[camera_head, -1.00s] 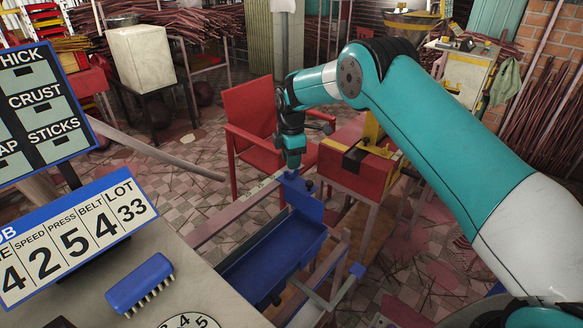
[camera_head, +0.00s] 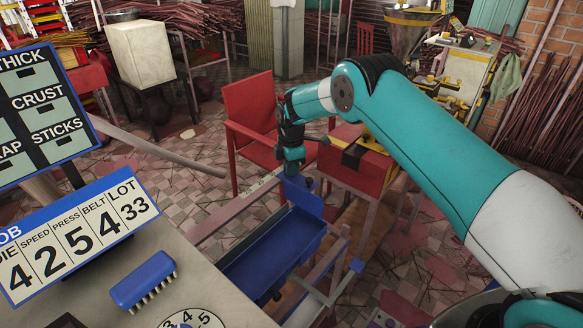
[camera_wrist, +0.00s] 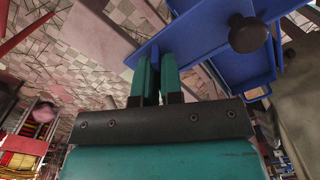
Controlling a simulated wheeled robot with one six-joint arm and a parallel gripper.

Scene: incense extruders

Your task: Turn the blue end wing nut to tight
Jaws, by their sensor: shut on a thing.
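My gripper (camera_head: 293,172) points down at the far end of the blue tray (camera_head: 262,290), at the top of its upright blue end plate (camera_head: 304,197). In the wrist view, the two teal fingers of my gripper (camera_wrist: 155,75) are close together with a thin blue piece between them. This piece appears to be the blue end wing nut (camera_wrist: 155,57); the fingers hide most of it. Its turned angle and tightness cannot be told. The blue plate (camera_wrist: 195,30) lies right beside the fingers, with a dark round knob (camera_wrist: 248,34) on it.
A red chair (camera_head: 250,112) stands behind my gripper, and a red box (camera_head: 352,170) on a stand is close to its right. At the front left are a number board (camera_head: 75,235) and a blue brush-like block (camera_head: 143,280) on a grey table. Open tiled floor lies left of the chair.

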